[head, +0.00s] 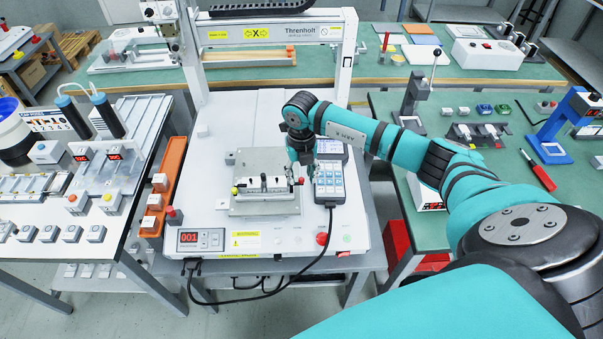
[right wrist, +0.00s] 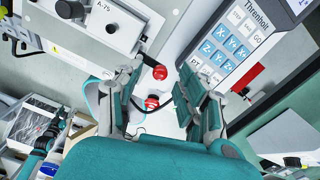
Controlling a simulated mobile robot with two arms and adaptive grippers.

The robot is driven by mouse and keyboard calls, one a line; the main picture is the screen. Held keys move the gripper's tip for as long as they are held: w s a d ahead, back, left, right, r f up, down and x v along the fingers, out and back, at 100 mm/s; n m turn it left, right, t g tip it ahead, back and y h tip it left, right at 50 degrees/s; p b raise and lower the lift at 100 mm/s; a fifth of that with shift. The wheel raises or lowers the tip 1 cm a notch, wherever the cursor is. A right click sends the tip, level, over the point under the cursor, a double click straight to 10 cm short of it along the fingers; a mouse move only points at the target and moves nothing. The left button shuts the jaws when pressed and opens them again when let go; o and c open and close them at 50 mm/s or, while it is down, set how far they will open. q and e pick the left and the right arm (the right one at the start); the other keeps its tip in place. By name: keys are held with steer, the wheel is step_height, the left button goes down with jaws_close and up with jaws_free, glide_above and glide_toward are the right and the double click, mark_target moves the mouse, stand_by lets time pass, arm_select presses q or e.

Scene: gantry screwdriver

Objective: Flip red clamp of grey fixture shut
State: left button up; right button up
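The grey fixture (head: 264,184) sits on a metal plate in the middle of the gantry machine's white bed. Its corner, marked A-75, shows at the top left of the right wrist view (right wrist: 112,24). The red clamp's ball knob (right wrist: 160,72) sticks out from the fixture's right side; the rest of the clamp is partly hidden. A yellow knob (head: 235,190) is at the fixture's left end. My right gripper (head: 302,176) is at the fixture's right end. In the right wrist view its fingers (right wrist: 159,78) are apart, with the red knob between their tips and no visible grip. My left gripper is not in view.
A keypad pendant (head: 329,183) lies close to the right of my gripper. A red button (head: 322,239) and a red counter display (head: 189,238) are on the machine's front. The gantry posts (head: 347,60) rise behind. An orange tray (head: 164,185) stands left of the bed.

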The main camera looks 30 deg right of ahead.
steer(key=shift+f, duration=0.3)
jaws_close()
